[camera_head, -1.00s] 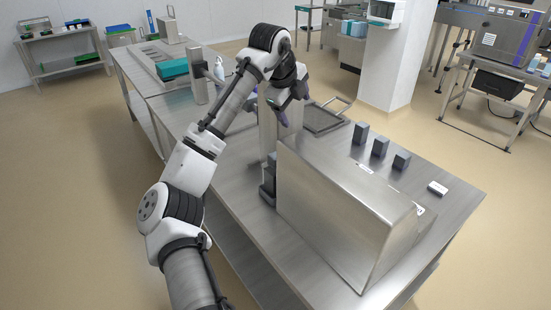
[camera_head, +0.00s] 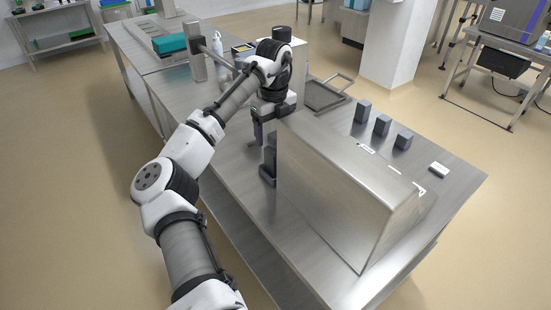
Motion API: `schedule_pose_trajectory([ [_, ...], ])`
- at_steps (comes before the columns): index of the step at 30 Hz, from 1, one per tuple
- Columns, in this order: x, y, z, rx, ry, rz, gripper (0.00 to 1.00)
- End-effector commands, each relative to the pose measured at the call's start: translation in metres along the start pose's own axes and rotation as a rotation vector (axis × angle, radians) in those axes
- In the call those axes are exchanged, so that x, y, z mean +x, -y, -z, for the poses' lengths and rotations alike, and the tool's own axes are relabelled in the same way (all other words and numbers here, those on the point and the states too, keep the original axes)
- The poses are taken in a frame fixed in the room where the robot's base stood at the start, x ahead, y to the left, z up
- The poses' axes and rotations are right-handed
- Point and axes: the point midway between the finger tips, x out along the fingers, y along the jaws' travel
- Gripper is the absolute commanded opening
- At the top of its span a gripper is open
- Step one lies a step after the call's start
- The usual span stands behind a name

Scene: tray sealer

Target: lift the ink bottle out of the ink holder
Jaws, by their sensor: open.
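My gripper (camera_head: 260,140) points down at the left end of the big steel housing (camera_head: 335,185). One purplish finger shows clearly; the other is mostly hidden. The jaws are open. Just below and beside it, a dark grey upright piece (camera_head: 269,165) stands against the housing's left end, with a wider foot at the bottom. It may be the ink holder with the ink bottle, but I cannot tell the two apart at this size. I see a small gap or slight overlap between the finger and this piece, and cannot tell if they touch.
Several dark grey blocks, such as this block (camera_head: 382,125), stand on the steel table (camera_head: 455,190) behind the housing. A small white box (camera_head: 438,168) lies at the right. A wire-handled tray (camera_head: 325,95) lies behind my gripper. The table's left front strip is clear.

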Motion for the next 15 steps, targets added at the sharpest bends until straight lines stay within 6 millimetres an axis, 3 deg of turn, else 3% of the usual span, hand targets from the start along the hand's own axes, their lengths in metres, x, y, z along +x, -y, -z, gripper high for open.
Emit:
schedule_pose_trajectory([
  [9,0.047,0.0,0.0,0.0,-0.001,0.0,0.76],
  [15,0.06,0.0,0.0,0.0,0.0,0.001,0.76],
])
